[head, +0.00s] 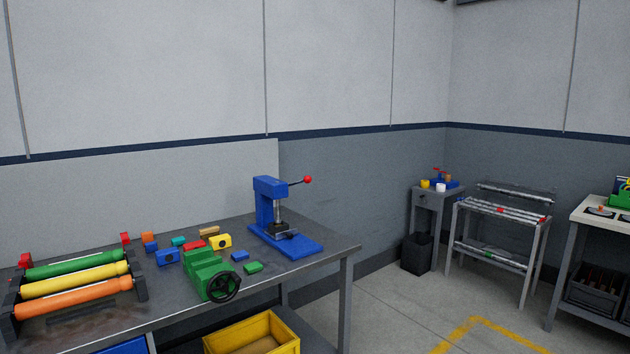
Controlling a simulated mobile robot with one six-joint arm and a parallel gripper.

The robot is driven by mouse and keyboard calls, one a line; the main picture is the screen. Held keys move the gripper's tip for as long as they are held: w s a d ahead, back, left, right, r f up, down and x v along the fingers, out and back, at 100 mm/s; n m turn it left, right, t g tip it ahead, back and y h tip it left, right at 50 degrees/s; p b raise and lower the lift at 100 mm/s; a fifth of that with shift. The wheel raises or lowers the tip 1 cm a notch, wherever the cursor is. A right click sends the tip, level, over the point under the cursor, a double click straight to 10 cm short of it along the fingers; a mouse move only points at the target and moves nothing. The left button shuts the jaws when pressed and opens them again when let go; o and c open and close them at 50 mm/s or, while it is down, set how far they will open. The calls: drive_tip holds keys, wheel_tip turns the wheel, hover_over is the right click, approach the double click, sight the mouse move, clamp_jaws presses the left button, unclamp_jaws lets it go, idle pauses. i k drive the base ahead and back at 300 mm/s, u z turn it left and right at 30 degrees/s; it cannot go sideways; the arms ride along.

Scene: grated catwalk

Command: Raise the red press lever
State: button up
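The blue press (268,190) stands upright near the right end of the grey metal workbench (322,236). Its lever (297,182) is a thin dark rod with a red ball knob (307,180) at the tip. The lever points to the right from the top of the press and tilts slightly upward. A dark block sits on the press base below the ram. My gripper does not show in the head view.
A green vise (208,272) with a black handwheel and several coloured blocks lie left of the press. Green, yellow and orange rollers (75,286) fill the left end. A yellow bin (252,334) is below the bench. The floor right of the bench (400,300) is clear.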

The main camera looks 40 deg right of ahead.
sight(307, 179)
drive_tip(key=u, duration=0.1)
drive_tip(key=i, duration=0.95)
drive_tip(key=z, duration=0.05)
